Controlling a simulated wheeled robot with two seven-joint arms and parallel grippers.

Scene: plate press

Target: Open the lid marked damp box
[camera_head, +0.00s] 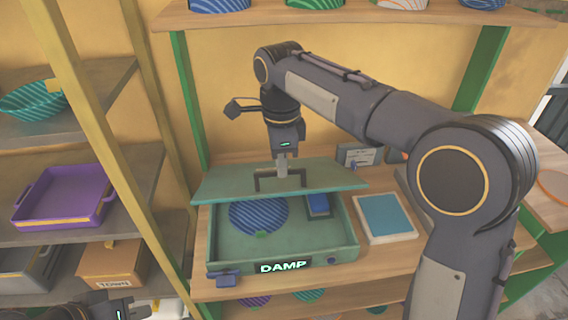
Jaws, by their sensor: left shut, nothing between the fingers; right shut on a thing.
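The damp box (335,232) is a green tray-like box with a glowing "DAMP" sign on its front wall. Its flat green lid (225,182) is held above the back part of the box, so the front of the inside shows. My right gripper (282,172) points down and is shut on the dark lid handle (262,186). Inside the box lie a blue striped plate (258,214) and a small blue block (318,205). My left gripper (155,304) is low at the bottom left edge, shut and empty, partly cut off by the frame.
A blue pad in a white frame (386,215) lies right of the box. A small sign block (358,156) stands behind it. At left, shelves hold a purple tray (62,198), an orange "TOWN" box (110,262) and a teal striped bowl (38,102). A yellow post (105,150) stands between.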

